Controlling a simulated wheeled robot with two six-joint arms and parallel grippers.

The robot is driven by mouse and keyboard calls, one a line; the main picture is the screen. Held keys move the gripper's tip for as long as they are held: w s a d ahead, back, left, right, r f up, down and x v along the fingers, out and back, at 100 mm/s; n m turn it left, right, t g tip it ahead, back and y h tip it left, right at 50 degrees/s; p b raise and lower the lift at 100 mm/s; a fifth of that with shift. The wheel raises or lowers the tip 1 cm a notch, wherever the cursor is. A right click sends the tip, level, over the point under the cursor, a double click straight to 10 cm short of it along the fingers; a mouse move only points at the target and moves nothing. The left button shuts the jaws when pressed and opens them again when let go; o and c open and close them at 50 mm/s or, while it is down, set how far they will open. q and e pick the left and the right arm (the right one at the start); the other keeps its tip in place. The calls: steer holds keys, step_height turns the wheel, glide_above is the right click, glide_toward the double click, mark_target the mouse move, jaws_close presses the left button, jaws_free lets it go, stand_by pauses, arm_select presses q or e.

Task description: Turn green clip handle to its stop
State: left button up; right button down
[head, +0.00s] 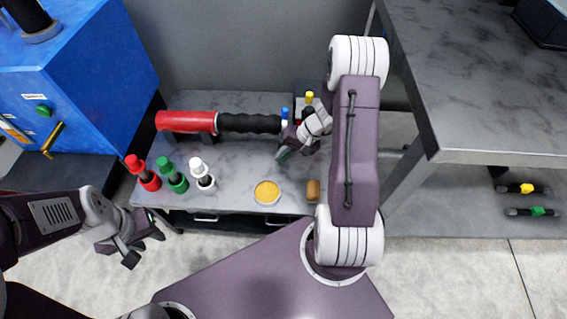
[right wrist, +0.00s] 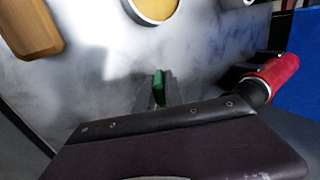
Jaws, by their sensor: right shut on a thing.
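A small green piece (right wrist: 159,83), which looks like the clip handle, stands at my right gripper's fingertips in the right wrist view. My right gripper (right wrist: 160,97) is shut on it, low over the grey marbled bench. In the head view my right gripper (head: 288,152) is at the bench's middle, and a bit of green shows at its tip. The clip's base and its stop cannot be made out. My left gripper (head: 146,247) is open and empty, off the bench's front left corner.
On the bench (head: 235,168) are a red cylinder with black grip (head: 188,121), red, green and white bottles (head: 174,180), a yellow disc (head: 267,191) and a wooden block (head: 313,190). A blue cabinet (head: 100,70) stands left, a higher table (head: 480,70) right.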

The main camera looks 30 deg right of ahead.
steer(key=t+y+b, duration=0.1)
steer(key=y+b, duration=0.1)
steer(key=b, duration=0.3)
steer(key=f+t+y+b, duration=0.1)
steer(key=t+y+b, duration=0.1)
steer(key=y+b, duration=0.1)
steer(key=shift+s+d+t+b, duration=0.15)
steer(key=shift+t+b, duration=0.15)
steer(key=shift+b, duration=0.6)
steer(key=t+y+b, duration=0.1)
steer(key=y+b, duration=0.1)
steer(key=y, duration=0.1)
steer(key=shift+t, duration=0.3)
steer(key=shift+r+t+y+b, duration=0.15)
steer(key=shift+t+y+b, duration=0.45)
steer(key=shift+y+b, duration=0.3)
steer(key=shift+r, duration=0.1)
steer(key=shift+y, duration=0.3)
steer(key=c, duration=1.4)
jaws_free()
steer(key=shift+c, duration=0.2)
